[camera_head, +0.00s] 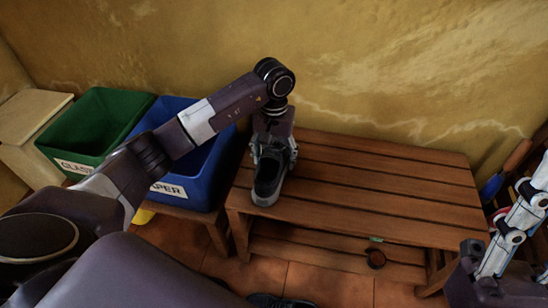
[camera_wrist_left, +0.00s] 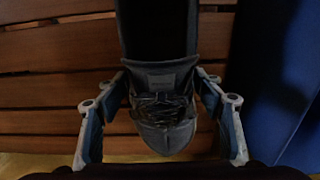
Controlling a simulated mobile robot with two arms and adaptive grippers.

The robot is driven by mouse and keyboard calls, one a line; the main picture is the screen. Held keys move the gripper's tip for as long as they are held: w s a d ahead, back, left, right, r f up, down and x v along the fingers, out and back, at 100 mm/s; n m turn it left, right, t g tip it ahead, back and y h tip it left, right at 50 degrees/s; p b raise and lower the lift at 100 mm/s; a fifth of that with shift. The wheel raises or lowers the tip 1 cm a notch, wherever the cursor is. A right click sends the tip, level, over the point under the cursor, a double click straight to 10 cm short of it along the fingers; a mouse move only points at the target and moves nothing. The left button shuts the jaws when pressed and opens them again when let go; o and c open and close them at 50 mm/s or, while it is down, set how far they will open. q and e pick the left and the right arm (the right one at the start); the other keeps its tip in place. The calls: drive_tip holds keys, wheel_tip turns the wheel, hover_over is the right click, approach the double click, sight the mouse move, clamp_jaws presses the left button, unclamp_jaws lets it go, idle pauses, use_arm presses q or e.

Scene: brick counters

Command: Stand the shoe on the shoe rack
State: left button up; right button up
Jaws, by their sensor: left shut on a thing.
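The dark grey shoe (camera_head: 267,181) is upright over the left end of the wooden slatted rack (camera_head: 392,187). Its heel is toward the rack's front edge and its toe toward the wall. My left gripper (camera_head: 272,152) is shut on the shoe near the toe, from above. In the left wrist view the fingers (camera_wrist_left: 163,112) flank the laced front of the shoe (camera_wrist_left: 165,80), with slats behind it. I cannot tell whether the sole touches the slats. My right gripper (camera_head: 498,252) is partly in view at the right edge; its fingers' state is unclear.
A blue paper bin (camera_head: 187,187) stands close left of the rack, with a green bin (camera_head: 92,128) beyond it. A small dark round thing (camera_head: 376,259) is on the rack's lower shelf. Dark shoes (camera_head: 277,300) lie on the floor. The rack's top right of the shoe is clear.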

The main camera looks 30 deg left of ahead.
use_arm(q)
drive_tip(key=shift+f+b, duration=0.35)
drive_tip(key=shift+f, duration=0.1)
idle(0.3)
drive_tip(key=o, duration=1.4)
wheel_tip(320, 180, up, 12)
